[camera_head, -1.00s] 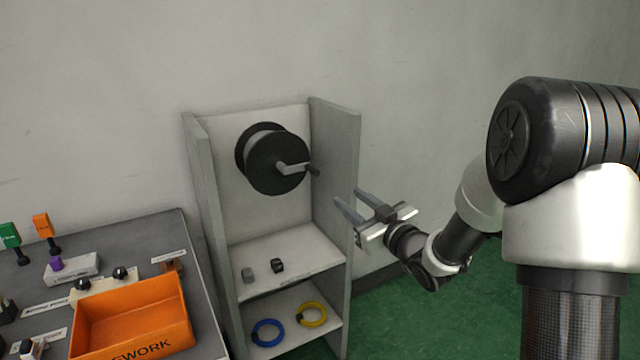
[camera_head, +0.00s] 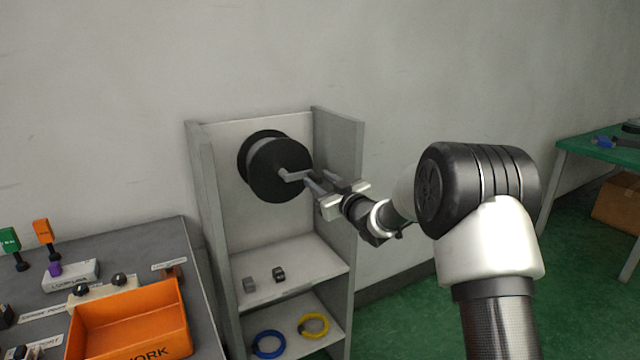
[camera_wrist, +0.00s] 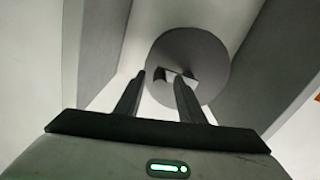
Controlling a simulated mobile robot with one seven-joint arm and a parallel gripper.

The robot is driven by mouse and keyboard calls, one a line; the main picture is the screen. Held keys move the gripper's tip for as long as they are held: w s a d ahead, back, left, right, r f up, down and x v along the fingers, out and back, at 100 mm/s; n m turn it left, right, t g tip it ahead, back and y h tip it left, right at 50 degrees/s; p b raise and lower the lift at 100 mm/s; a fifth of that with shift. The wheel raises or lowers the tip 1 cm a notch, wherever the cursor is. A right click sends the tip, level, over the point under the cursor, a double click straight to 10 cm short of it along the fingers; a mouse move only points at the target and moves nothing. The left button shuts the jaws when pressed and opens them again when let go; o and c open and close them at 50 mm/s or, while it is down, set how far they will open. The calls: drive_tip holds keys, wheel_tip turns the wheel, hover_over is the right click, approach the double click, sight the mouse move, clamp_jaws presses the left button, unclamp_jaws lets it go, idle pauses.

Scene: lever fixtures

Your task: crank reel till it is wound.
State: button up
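The reel (camera_head: 272,168) is a dark round spool mounted on the back of a grey open shelf unit. A light crank arm (camera_head: 295,175) runs from its hub to the right; its knob is hidden by my gripper in the head view. My gripper (camera_head: 314,182) is at the crank's outer end, pointing toward the reel. In the wrist view my gripper (camera_wrist: 159,75) has its two fingers apart, with the reel (camera_wrist: 205,55) beyond them and the crank arm (camera_wrist: 181,74) between and behind the fingertips. I cannot tell whether a finger touches the knob.
The shelf unit's right side panel (camera_head: 340,155) stands close beside my gripper. Its middle shelf (camera_head: 310,262) holds two small blocks; blue and yellow rings (camera_head: 313,326) lie below. A bench with an orange bin (camera_head: 130,325) is at left, a green table (camera_head: 600,148) at far right.

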drive_tip(key=shift+w+a, duration=0.1)
drive_tip(key=shift+w, duration=0.05)
clamp_jaws()
drive_tip(key=shift+f, duration=0.1)
